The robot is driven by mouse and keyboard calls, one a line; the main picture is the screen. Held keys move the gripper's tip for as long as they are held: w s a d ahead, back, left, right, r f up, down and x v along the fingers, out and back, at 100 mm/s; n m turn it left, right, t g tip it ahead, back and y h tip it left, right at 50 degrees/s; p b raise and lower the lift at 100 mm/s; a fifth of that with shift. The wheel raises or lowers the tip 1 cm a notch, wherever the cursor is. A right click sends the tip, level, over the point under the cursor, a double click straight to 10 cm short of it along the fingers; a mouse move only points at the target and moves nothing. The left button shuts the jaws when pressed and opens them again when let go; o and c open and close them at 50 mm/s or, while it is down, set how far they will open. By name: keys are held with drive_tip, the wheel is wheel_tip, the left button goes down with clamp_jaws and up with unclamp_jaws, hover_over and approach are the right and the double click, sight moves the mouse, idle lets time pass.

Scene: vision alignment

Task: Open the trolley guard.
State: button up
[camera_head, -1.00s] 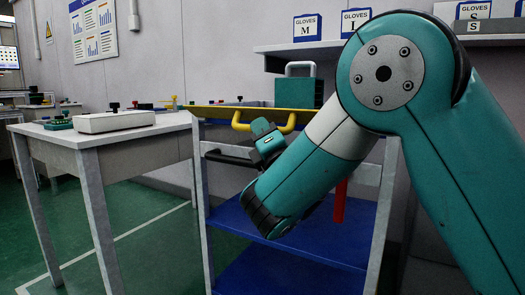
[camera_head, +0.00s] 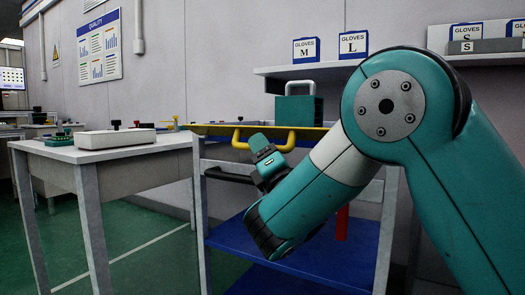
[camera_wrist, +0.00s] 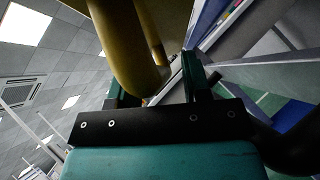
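The trolley (camera_head: 200,215) has a grey frame and blue shelves. A yellow guard (camera_head: 310,132) runs along its top, seen nearly edge-on, with a curved yellow handle (camera_head: 290,142) on its near side. My gripper (camera_head: 262,148) is at this handle, partly in front of it, below the guard. In the wrist view my gripper (camera_wrist: 160,88) has its two dark fingers apart. The thick yellow handle (camera_wrist: 125,45) reaches into the space between them, nearer the left finger. I cannot tell whether it touches a finger. My arm hides part of the trolley's right side.
A grey table (camera_head: 130,153) with a white box (camera_head: 115,138) stands left of the trolley. A dark bar (camera_head: 228,175) juts from the trolley below the guard. A wall shelf (camera_head: 310,70) holds glove boxes. A green case (camera_head: 298,110) shows behind the guard. Green floor lies open between table and trolley.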

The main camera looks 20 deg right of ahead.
drive_tip(key=shift+s+f+b, duration=0.35)
drive_tip(key=shift+b, duration=0.35)
drive_tip(key=b+v, duration=1.4)
drive_tip(key=v, duration=0.2)
drive_tip(key=shift+s+b, duration=0.3)
drive_tip(key=shift+b, duration=0.1)
drive_tip(key=shift+d, duration=0.1)
